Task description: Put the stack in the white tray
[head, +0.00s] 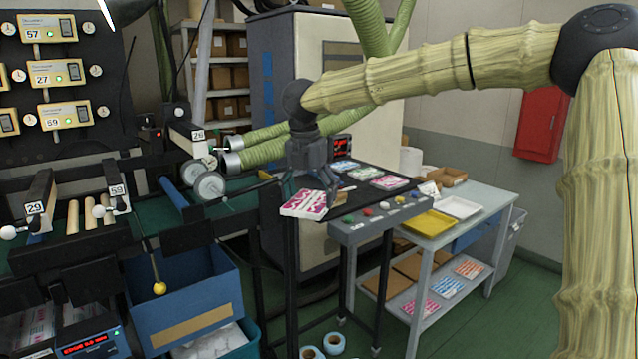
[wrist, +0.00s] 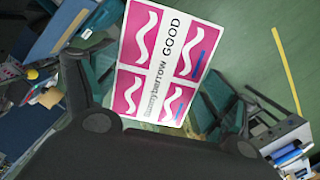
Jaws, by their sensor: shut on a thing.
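The stack (head: 303,205) is a flat white pile with pink panels, held in front of the black table's near left corner. In the wrist view the stack (wrist: 168,55) shows pink squares with white waves and the word GOOD. My gripper (head: 312,186) is shut on the stack, with a dark finger on either side in the wrist view. The white tray (head: 459,206) lies on the grey bench at the right, apart from my gripper. No stack shows in the tray.
A yellow tray (head: 430,223) lies in front of the white one. Other printed stacks (head: 390,182) lie on the black table, whose front panel (head: 378,216) carries coloured buttons. Cardboard boxes (head: 447,177) stand behind the trays. The rewinder with rollers (head: 210,186) is at the left.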

